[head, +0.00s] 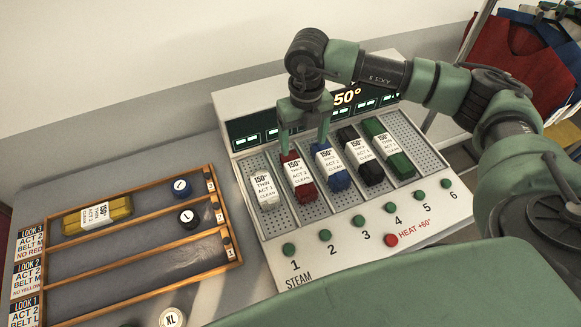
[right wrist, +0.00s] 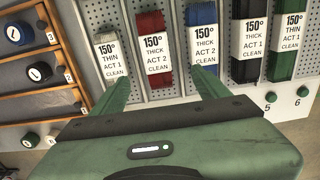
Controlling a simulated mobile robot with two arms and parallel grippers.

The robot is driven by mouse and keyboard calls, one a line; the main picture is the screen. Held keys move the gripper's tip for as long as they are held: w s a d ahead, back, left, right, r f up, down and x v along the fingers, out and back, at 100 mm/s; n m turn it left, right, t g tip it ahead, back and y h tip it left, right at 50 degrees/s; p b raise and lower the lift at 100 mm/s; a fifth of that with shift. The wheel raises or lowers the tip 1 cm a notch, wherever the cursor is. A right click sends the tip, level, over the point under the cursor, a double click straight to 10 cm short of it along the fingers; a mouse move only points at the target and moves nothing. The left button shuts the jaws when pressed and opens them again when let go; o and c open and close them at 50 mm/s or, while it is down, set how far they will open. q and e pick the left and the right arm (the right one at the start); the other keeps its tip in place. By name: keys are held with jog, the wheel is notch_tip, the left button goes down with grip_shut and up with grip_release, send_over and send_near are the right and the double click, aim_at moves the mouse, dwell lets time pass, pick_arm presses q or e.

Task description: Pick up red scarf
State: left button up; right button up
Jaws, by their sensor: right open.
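The red scarf (head: 307,191), folded into a bundle with a white label reading 150°, thick, act 2, clean, lies in the second slot of the steam unit (head: 330,215). My right gripper (head: 304,147) points down over the scarf's far end, its two fingers spread apart. In the right wrist view the red scarf (right wrist: 150,24) lies ahead, between the lines of the open fingers (right wrist: 160,78). The fingers do not appear closed on anything. I cannot tell the exact height of the fingertips above the scarf. My left gripper is not in view.
A white bundle (head: 269,199) and a blue bundle (head: 340,181) flank the red scarf closely. Black (head: 372,178) and green (head: 404,168) bundles lie further right; the last slot is empty. A wooden tray (head: 140,282) at left holds a yellow bundle (head: 122,207) and dark rolls.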

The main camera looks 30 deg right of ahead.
jog(key=b, duration=0.6)
send_over(298, 171)
jog(key=f, duration=0.7)
jog(key=shift+s+d, duration=0.2)
jog(key=shift+d, duration=0.1)
jog(key=shift+f, duration=0.35)
jog(key=shift+a+f+p, duration=0.1)
jog(key=shift+f+p, duration=0.4)
jog(key=shift+f, duration=0.35)
jog(key=f, duration=0.1)
jog(key=f+p, duration=0.1)
jog(key=f, duration=0.1)
jog(key=f+p, duration=0.1)
jog(key=shift+w+a+f, duration=0.1)
jog(key=shift+a+f, duration=0.15)
jog(key=shift+f, duration=0.35)
jog(key=c, duration=1.5)
jog(key=shift+r, duration=0.1)
